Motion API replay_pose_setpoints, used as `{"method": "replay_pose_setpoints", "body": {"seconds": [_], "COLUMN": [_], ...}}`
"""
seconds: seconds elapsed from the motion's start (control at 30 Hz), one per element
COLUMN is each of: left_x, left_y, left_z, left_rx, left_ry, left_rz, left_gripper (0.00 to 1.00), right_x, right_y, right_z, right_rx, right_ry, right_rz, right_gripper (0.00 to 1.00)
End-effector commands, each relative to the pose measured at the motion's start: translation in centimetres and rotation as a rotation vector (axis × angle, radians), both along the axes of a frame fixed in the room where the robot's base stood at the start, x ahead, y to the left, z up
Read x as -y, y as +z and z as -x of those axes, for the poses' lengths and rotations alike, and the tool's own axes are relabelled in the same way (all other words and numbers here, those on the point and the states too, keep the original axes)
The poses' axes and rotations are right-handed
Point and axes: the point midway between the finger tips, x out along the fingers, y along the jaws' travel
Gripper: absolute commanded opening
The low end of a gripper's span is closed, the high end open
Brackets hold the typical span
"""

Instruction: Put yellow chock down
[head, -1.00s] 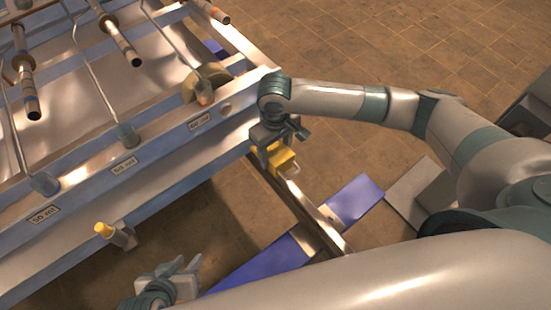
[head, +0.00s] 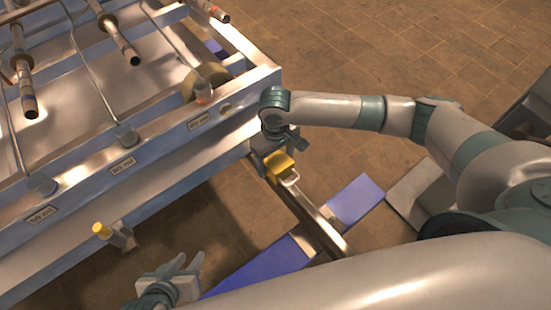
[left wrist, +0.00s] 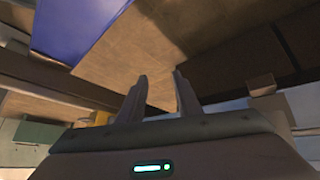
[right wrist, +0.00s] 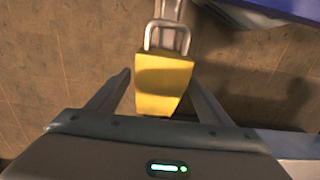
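The yellow chock (head: 280,166) is a small block with a pale metal loop at one end. It is by the near corner of the blue-grey frame, at the upper end of a metal bar. In the right wrist view the chock (right wrist: 162,85) lies between the fingertips of my right gripper (right wrist: 162,78), with narrow gaps at its sides. The fingers look open around it. Whether the chock rests on the bar or floor is hard to tell. My left gripper (head: 185,266) is open and empty, low in the head view; its spread fingers (left wrist: 160,78) show in the left wrist view.
The large blue-grey frame (head: 150,165) with pipes and labels fills the left. A yellow-tipped peg (head: 102,230) sticks out from its side. The metal bar (head: 315,215) crosses a blue floor strip (head: 355,200). Tiled floor is clear at the upper right.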

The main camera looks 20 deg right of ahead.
Motion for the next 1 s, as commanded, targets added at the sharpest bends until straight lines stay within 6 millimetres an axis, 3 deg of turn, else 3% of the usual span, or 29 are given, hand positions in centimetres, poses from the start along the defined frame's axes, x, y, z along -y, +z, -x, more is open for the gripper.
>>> {"method": "replay_pose_setpoints", "body": {"seconds": [0.47,0.67,1.0], "left_x": [0.0,-0.5,-2.4], "left_y": [0.1,0.1,-0.1], "left_z": [-0.5,0.0,0.9], "left_rx": [0.012,-0.021,-0.103], "left_ry": [0.001,0.002,0.015], "left_rz": [0.002,-0.019,-0.074], "left_gripper": [0.31,0.31,0.31], "right_x": [0.0,0.0,-0.1], "right_y": [0.8,3.3,9.2], "right_z": [0.0,-0.1,-0.1], "right_rx": [0.0,0.003,0.002], "right_ry": [0.001,0.002,0.001], "right_rz": [0.0,-0.001,-0.002], "right_gripper": [0.73,0.73,0.73]}}
